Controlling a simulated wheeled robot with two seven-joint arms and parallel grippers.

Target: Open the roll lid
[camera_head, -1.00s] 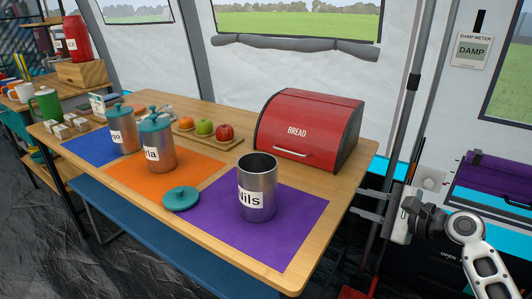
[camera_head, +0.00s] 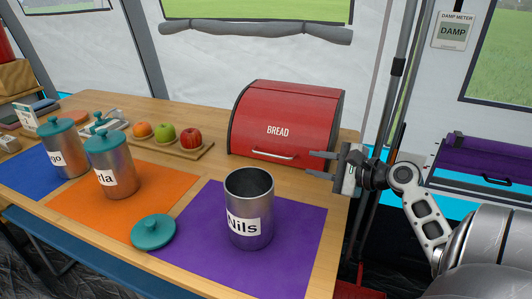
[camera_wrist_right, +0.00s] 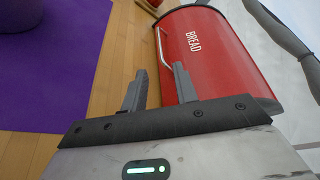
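The red bread box (camera_head: 287,118) with a rolling lid stands at the back right of the table. Its lid is down, and a pale bar handle (camera_head: 274,156) runs along the lid's lower front. My right gripper (camera_head: 314,164) is open and empty just right of the handle, its fingers pointing left toward it. My left gripper is not in view.
An open metal canister (camera_head: 249,215) stands on the purple mat (camera_head: 300,225), with its teal lid (camera_head: 153,231) to the left. Two lidded canisters and a fruit board (camera_head: 176,150) stand further left. A tent pole (camera_head: 394,90) rises right of the table.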

